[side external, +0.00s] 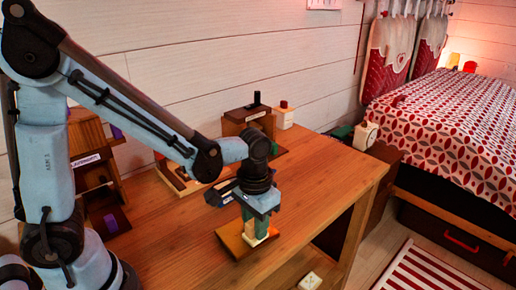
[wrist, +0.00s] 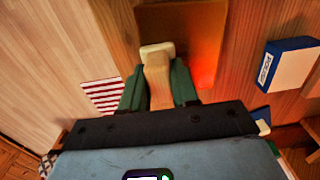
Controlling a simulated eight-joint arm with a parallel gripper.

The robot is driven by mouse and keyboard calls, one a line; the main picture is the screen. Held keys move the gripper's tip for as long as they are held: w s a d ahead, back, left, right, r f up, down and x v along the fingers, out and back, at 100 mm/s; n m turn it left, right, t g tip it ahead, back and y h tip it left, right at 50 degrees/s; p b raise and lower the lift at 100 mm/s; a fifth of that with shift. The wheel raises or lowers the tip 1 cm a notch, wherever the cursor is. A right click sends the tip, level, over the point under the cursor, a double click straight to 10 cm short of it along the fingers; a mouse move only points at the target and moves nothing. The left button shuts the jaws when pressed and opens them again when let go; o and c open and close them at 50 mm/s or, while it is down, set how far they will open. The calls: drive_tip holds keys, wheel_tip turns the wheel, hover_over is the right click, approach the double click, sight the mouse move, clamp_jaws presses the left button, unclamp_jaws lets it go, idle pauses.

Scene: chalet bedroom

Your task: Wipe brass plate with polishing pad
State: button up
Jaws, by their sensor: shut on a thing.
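My gripper (side external: 258,214) points down over the wooden table, with its green fingers closed on the polishing pad (side external: 254,238), a pale cream block. In the wrist view my gripper (wrist: 157,92) has a green finger on each side of the pad's tan handle, and the pad's cream end (wrist: 157,49) shows beyond it. The brass plate (side external: 233,241) is a flat orange-brown square under the pad. It also shows in the wrist view (wrist: 190,28) with a reddish glow near the right finger. I cannot tell whether the pad touches the plate; its underside is hidden.
A blue-and-white box (wrist: 292,66) lies right of the plate in the wrist view. A wooden stand (side external: 246,121) and a white bottle with a red cap (side external: 283,116) are at the table's back. Bare table (side external: 310,180) lies right of the plate, towards the edge.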

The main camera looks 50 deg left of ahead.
drive_tip(key=shift+d, duration=0.5)
drive_tip(key=shift+a+f, duration=0.15)
drive_tip(key=shift+a, duration=0.9)
drive_tip(key=shift+w+a, duration=0.1)
drive_tip(key=shift+a, duration=0.7)
drive_tip(key=shift+w+a, duration=0.15)
drive_tip(key=shift+a, duration=1.7)
wheel_tip(320, 180, up, 9)
drive_tip(key=shift+f, duration=0.15)
